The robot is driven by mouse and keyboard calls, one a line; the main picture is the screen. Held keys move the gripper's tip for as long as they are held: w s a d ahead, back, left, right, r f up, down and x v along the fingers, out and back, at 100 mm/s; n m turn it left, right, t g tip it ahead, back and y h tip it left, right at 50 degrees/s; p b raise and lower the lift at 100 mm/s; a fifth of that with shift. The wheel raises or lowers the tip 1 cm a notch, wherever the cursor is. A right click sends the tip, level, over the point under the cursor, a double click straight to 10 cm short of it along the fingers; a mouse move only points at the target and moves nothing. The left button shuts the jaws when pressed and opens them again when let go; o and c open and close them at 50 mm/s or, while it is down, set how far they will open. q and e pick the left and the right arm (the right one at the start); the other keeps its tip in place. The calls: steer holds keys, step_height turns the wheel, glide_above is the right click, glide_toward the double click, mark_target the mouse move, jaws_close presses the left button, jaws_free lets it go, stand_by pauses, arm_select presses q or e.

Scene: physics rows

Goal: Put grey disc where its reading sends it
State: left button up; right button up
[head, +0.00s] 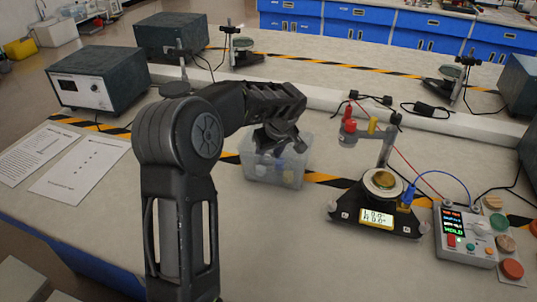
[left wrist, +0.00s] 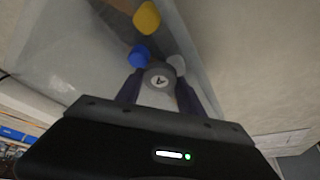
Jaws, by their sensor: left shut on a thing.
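My left gripper (head: 280,140) hangs over the clear plastic bin (head: 287,177) in the head view. In the left wrist view my left gripper (left wrist: 159,92) is shut on a grey disc (left wrist: 158,78) with a pale round label bearing a dark mark. The disc is hard to make out in the head view behind the gripper. The measuring stand (head: 375,215) has a pan with a brass-coloured top and a lit yellow display. A control box (head: 465,238) beside it has a screen, on which "HOLD" seems readable. My right gripper is not in view.
Blue (left wrist: 138,55), yellow (left wrist: 146,17) and pale grey (left wrist: 177,64) pieces lie in or by the bin. Several coloured round pads (head: 505,243) line the right edge. Printed sheets (head: 80,168) lie at left, near a grey instrument (head: 95,80). Cables cross behind the stand.

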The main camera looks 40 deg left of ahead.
arm_select(q)
steer(key=shift+f+b, duration=0.55)
steer(key=o, duration=1)
steer(key=shift+r, duration=0.1)
steer(key=shift+o, duration=0.2)
steer(key=shift+r+p, duration=0.5)
steer(key=shift+p, duration=0.15)
steer(key=v, duration=1.1)
steer(key=shift+s+d+r+b, duration=0.15)
steer(key=shift+d+r+b, duration=0.1)
steer(key=shift+r+b, duration=0.1)
steer(key=shift+f, duration=0.1)
